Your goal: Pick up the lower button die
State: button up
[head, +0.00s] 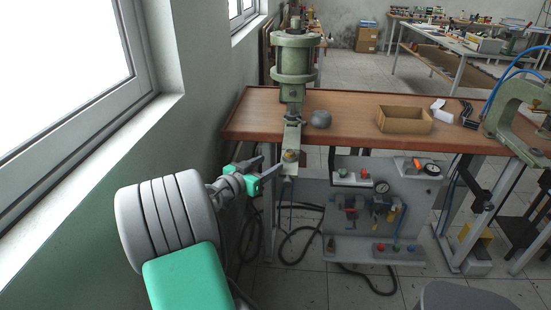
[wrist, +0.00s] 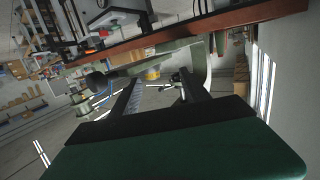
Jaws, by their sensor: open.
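A green pneumatic press (head: 293,62) stands at the left end of the wooden bench. A small brass-coloured piece, which looks like the lower button die (head: 290,155), sits on the press's low front arm, below the bench top. My gripper (head: 273,162) is open, just left of this piece and close to it. In the wrist view the two dark fingers of my gripper (wrist: 156,80) are spread apart with a gap between them. A small yellow patch shows beyond that gap, and I cannot tell whether it is the die.
The wooden bench (head: 350,112) carries a grey ball (head: 321,119), an open cardboard box (head: 404,120) and a second green press (head: 522,112) at the right. A grey panel with valves and a gauge (head: 382,187) hangs below. The wall and window are close on the left.

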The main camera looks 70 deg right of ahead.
aim_at(287, 153)
jog(key=shift+m+g+h, duration=0.3)
jog(key=shift+m+g, duration=0.1)
jog(key=shift+g, duration=0.2)
jog(key=x, duration=0.3)
jog(key=s+r+p+x, duration=0.1)
jog(key=x, duration=0.2)
jog(key=p+x, duration=0.1)
jog(key=x, duration=0.2)
jog(key=shift+s+r, duration=0.2)
jog(key=shift+s, duration=0.15)
jog(key=shift+c, duration=0.2)
grip_shut()
